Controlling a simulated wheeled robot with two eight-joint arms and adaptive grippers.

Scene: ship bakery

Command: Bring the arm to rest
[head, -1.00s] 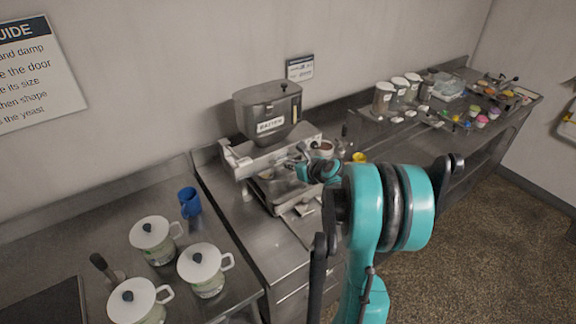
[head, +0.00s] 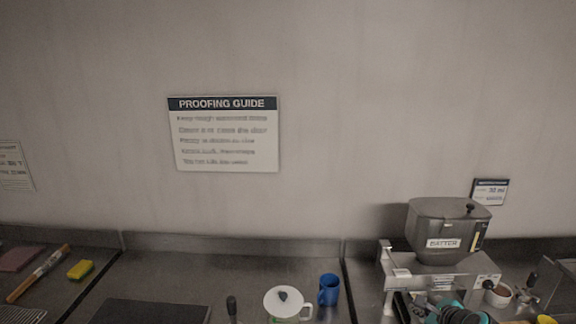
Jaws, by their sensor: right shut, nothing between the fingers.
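My right gripper (head: 428,305) shows at the bottom edge of the head view, in front of the batter dispenser. It is small and dark with teal parts of my arm beside it, and it is shut with nothing held. The lower part of my right arm is cut off by the frame. My left gripper is not in view.
The batter dispenser (head: 447,228) stands on the right counter. A yellow sponge (head: 80,270) and a wooden-handled tool (head: 40,272) lie far left.

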